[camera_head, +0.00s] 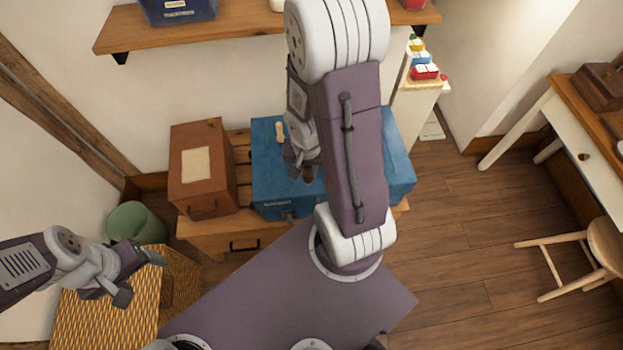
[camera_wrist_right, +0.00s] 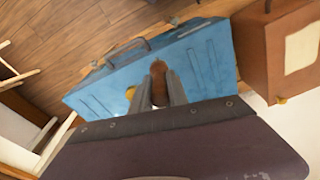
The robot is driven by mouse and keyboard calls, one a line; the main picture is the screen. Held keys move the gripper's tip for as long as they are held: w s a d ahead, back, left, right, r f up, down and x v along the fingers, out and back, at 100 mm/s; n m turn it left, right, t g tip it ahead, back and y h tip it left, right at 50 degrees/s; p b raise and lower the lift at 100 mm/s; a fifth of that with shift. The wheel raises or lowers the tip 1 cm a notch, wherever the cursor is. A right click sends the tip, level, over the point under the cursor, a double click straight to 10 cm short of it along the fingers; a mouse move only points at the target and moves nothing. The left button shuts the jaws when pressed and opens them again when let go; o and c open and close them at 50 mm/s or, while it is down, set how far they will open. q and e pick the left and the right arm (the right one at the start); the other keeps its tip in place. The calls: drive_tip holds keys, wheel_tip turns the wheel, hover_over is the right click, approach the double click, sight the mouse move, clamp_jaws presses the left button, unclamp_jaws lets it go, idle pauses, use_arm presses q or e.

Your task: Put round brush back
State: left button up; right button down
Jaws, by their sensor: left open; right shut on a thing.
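My right gripper (camera_head: 303,170) is over the blue case, partly hidden by my own arm in the head view. In the right wrist view my right gripper (camera_wrist_right: 160,92) is shut on a brown, rounded thing (camera_wrist_right: 158,72), which looks like the round brush. This brush (camera_head: 309,174) shows only as a small dark brown piece in the head view. Whether it touches the case cannot be told. My left gripper (camera_head: 140,277) is open and empty above the wicker chest at the lower left.
The blue case (camera_head: 270,190) and a brown case (camera_head: 200,195) stand on a low wooden bench (camera_head: 225,236). A small tan thing (camera_head: 280,132) lies on the blue case. A wicker chest (camera_head: 105,318) is at left. A wall shelf (camera_head: 128,33) is above.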

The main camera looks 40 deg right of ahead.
drive_tip(key=shift+s+r, duration=0.2)
drive_tip(key=shift+s, duration=0.15)
drive_tip(key=shift+w+d+r, duration=0.1)
drive_tip(key=shift+w+r, duration=0.05)
drive_tip(key=shift+r, duration=0.05)
drive_tip(key=shift+w+r, duration=0.15)
drive_tip(key=shift+w, duration=0.1)
drive_tip(key=shift+w+a+b, duration=0.25)
drive_tip(key=shift+w+b, duration=0.05)
drive_tip(key=w+f, duration=0.3)
drive_tip(key=w+a+f, duration=0.1)
drive_tip(key=w+f, duration=0.3)
drive_tip(key=w+f+b, duration=0.1)
drive_tip(key=w+f, duration=0.3)
drive_tip(key=shift+w+a, duration=0.15)
drive_tip(key=shift+f, duration=0.25)
use_arm(q)
drive_tip(key=shift+w+d+f, duration=0.1)
drive_tip(key=shift+d+f, duration=0.05)
drive_tip(key=shift+f, duration=0.45)
drive_tip(key=shift+d+f, duration=0.1)
drive_tip(key=shift+f, duration=0.45)
use_arm(e)
drive_tip(key=c, duration=1.3)
unclamp_jaws()
